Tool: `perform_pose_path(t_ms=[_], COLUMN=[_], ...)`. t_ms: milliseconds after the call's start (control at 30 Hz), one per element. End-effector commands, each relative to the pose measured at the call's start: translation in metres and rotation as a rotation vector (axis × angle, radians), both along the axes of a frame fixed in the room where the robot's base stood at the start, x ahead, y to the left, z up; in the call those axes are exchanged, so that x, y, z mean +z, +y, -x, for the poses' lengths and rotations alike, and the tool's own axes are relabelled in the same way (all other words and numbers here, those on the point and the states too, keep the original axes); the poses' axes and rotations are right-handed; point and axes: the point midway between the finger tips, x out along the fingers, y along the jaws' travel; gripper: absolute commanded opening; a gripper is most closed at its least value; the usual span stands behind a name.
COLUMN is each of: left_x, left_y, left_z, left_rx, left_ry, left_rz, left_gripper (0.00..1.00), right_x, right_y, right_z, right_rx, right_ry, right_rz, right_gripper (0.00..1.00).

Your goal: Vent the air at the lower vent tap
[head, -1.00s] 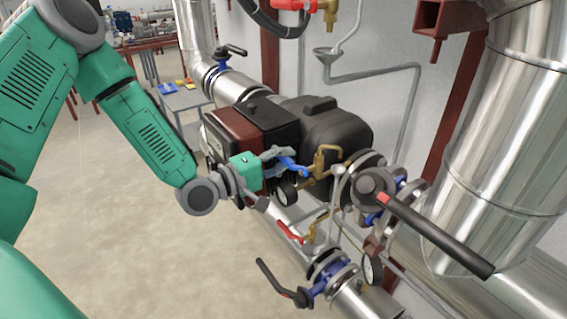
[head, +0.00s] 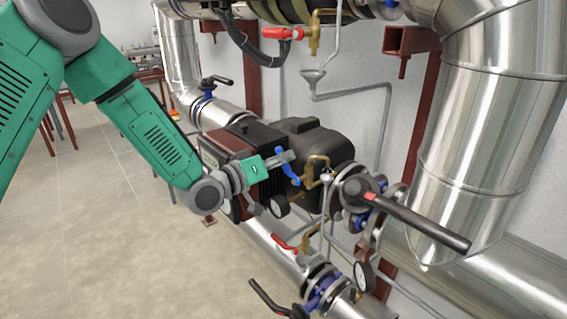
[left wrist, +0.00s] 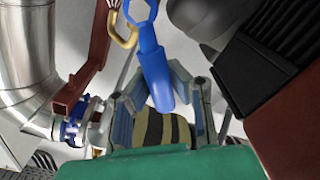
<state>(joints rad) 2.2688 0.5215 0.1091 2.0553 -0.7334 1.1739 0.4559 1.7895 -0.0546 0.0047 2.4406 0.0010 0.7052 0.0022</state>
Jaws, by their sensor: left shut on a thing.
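A brass tap (head: 315,170) with a blue lever handle (head: 290,172) sits in front of the dark pump housing. My left gripper (head: 284,160) is shut on the outer part of this blue handle. In the left wrist view the blue handle (left wrist: 152,68) runs down between my fingers (left wrist: 160,100), its ring end up by the brass body (left wrist: 124,32). The handle slopes steeply in the head view. Another brass tap with a red handle (head: 285,243) is lower, and one with a red handle (head: 283,33) is higher up. My right gripper is not in view.
A long black lever (head: 425,225) juts out right of the tap. A pressure gauge (head: 280,206) hangs just below my gripper, another (head: 364,275) lower right. A funnel (head: 313,75) with grey pipe is on the wall. Open floor (head: 110,250) lies at the left.

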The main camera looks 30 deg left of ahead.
Motion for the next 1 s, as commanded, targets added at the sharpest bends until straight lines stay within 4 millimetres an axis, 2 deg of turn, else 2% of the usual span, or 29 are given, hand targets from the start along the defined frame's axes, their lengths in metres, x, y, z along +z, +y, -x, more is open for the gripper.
perform_pose_path(t_ms=[500,1000], left_x=[0.008,0.01], left_y=[-0.022,-0.034], left_z=[0.012,0.017], left_rx=[0.0,-0.003], left_ry=[-0.168,-0.244], left_rz=[-0.425,-0.61], left_gripper=[0.0,0.0], right_x=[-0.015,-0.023], right_y=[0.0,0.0], right_z=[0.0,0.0], right_rx=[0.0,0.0], right_ry=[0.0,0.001], right_rz=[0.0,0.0], right_gripper=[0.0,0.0])
